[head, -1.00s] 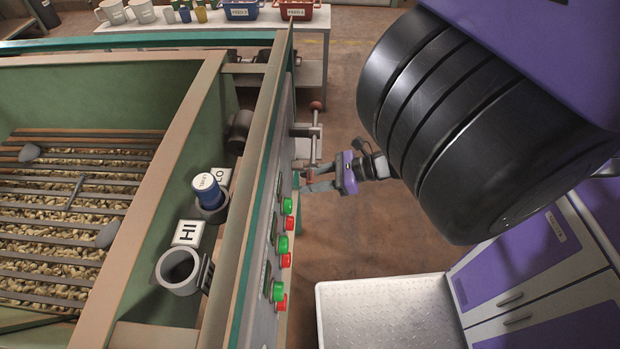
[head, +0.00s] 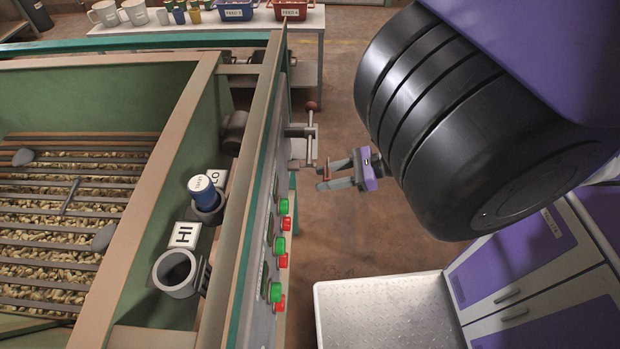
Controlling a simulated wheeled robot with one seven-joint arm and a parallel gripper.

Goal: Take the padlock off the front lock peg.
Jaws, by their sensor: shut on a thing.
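My gripper (head: 322,177) is to the right of the hopper's front panel, with its fingers pointing left toward it. It is shut on a small, dark red thing (head: 327,179), which I take to be the padlock. The padlock is mostly hidden between the fingers, and its shackle cannot be made out. A gap of floor shows between the fingertips and the panel (head: 262,200). I cannot make out the front lock peg on the panel; the panel is seen nearly edge-on.
A handle with a dark red knob (head: 311,106) juts from the panel just behind my gripper. Green and red buttons (head: 281,245) stick out nearer. A metal-topped platform (head: 380,310) and purple-white cabinet (head: 530,265) stand at the lower right. Open floor (head: 350,225) lies below my gripper.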

